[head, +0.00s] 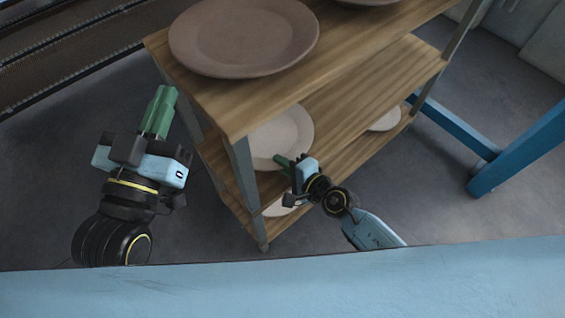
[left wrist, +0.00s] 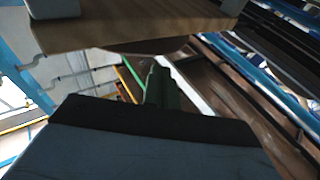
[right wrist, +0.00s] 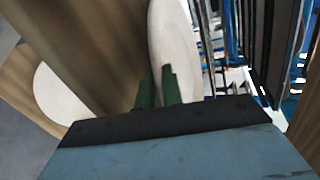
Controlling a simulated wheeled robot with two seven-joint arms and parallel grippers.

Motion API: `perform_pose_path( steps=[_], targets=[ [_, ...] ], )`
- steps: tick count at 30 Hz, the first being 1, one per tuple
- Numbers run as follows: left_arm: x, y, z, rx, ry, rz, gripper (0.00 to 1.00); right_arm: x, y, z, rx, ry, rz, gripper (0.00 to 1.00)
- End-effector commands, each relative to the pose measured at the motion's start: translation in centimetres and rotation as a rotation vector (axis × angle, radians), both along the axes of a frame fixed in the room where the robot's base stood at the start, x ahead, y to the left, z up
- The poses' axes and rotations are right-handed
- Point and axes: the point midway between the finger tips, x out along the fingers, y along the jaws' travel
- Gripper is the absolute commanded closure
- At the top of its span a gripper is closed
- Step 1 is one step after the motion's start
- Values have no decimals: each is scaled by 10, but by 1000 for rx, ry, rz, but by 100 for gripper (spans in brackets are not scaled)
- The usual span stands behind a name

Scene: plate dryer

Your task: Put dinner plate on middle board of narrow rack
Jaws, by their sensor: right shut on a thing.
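A pale dinner plate (head: 283,138) is at the near left end of the middle board (head: 345,100) of the wooden rack, partly hidden under the top board. My right gripper (head: 284,163) is shut on the plate's near rim. In the right wrist view the plate (right wrist: 175,45) stands between and beyond the green fingers (right wrist: 158,88). I cannot tell whether it touches the board. My left gripper (head: 160,110) is shut and empty, left of the rack and apart from it; its green fingers show together in the left wrist view (left wrist: 162,85).
A large brown plate (head: 245,35) lies on the top board (head: 330,62). Another pale plate (head: 385,119) sits further right on a lower level, and one (head: 281,206) shows low at the near corner. Metal rack posts (head: 243,172) stand close to my right gripper. Blue framework (head: 520,150) stands at right.

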Motion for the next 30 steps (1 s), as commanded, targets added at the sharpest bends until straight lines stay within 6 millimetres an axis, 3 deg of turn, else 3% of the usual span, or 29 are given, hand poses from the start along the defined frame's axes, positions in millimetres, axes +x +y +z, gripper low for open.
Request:
perform_pose_path(
  steps=[2, 3, 5, 17, 30],
  targets=[
    [0, 0, 2, -5, -13, -1, 100, 2, 0, 2, 2, -7, -1, 100],
    [-1, 0, 3, -6, -19, -1, 100, 0, 0, -1, -1, -1, 0, 91],
    [-1, 0, 3, -6, -18, -1, 100, 0, 0, -1, -1, -1, 0, 83],
    [0, 0, 1, 0, 0, -1, 100, 0, 0, 1, 0, 0, 0, 82],
    [-1, 13, -67, 124, 411, 28, 100, -49, -41, 22, -4, 1, 3, 82]
  ],
)
